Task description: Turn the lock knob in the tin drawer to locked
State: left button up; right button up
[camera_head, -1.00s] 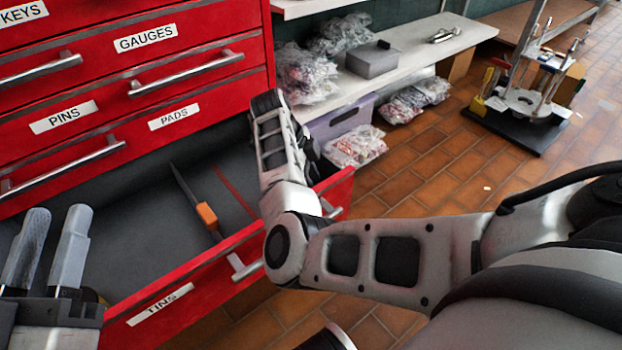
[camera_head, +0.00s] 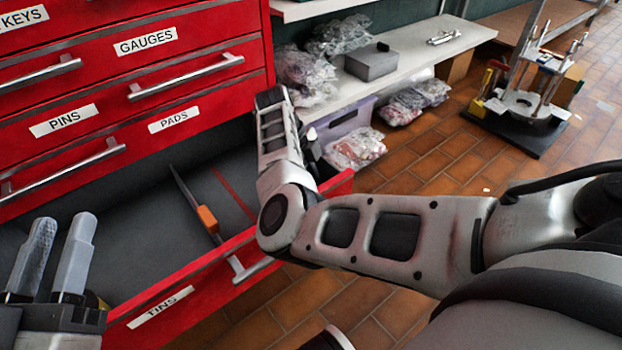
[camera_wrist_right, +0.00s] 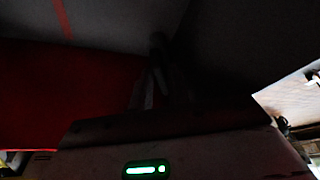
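The open tin drawer (camera_head: 215,284), labelled TINS, shows at the lower left in the head view. My right arm reaches over its right end, and its hand is hidden behind the arm there. In the dark right wrist view, the fingers of my right gripper (camera_wrist_right: 155,85) point toward a small dark shape (camera_wrist_right: 158,42), perhaps the lock knob. I cannot tell whether they hold it. The knob's setting is not readable. My left gripper (camera_head: 64,228) is at the lower left in the head view, over the drawer's left part, fingers a little apart and empty.
An orange-handled tool (camera_head: 207,219) lies in the drawer near a red strip (camera_head: 234,194). Closed drawers (camera_head: 195,72) with bar handles rise behind it. To the right stand a shelf (camera_head: 420,45) with a grey box (camera_head: 371,62), bagged items and a purple bin (camera_head: 343,122). Tiled floor is open beyond.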

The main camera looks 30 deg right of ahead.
jog(key=shift+o, duration=1.2)
